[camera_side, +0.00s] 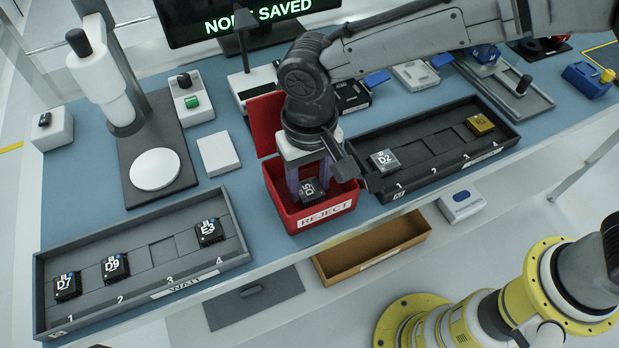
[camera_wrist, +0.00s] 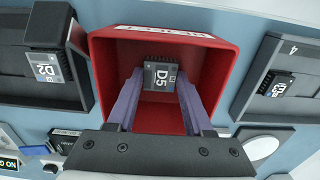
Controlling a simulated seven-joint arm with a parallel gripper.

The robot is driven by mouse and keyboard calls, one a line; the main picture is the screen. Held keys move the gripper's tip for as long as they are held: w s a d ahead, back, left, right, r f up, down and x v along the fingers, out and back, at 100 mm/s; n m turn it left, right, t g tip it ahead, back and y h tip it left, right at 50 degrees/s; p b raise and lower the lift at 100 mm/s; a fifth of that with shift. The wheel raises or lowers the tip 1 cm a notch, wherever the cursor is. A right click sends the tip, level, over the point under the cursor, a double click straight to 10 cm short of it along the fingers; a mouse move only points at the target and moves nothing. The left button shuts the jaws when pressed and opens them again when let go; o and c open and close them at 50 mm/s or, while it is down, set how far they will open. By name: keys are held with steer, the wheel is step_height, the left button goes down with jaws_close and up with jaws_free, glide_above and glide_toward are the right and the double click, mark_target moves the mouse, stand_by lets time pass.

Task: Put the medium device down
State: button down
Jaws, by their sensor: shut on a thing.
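My gripper (camera_side: 309,182) points down over the red REJECT bin (camera_side: 325,213) and is shut on a dark device marked D5 (camera_side: 312,192). In the wrist view, D5 (camera_wrist: 160,76) sits between the two purple fingertips, inside the outline of the red bin (camera_wrist: 110,75). D5 is at or just below the rim level; whether it touches the bin floor I cannot tell. Other devices are D7 (camera_side: 67,285), D9 (camera_side: 115,267) and E3 (camera_side: 209,232) in the left tray, and D2 (camera_side: 384,162) in the right tray.
The left WAIT tray (camera_side: 185,284) has slot 3 bare. The right tray (camera_side: 440,168) has slots 2 and 3 bare and a gold device (camera_side: 480,123) in slot 4. The bin stands between the trays. A press (camera_side: 110,90) stands behind at left, a monitor (camera_side: 240,18) at the back.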

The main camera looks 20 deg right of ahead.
mark_target(310, 189)
steer(key=shift+c, duration=1.5)
jaws_free()
step_height(310, 189, up, 12)
steer(key=shift+r, duration=0.15)
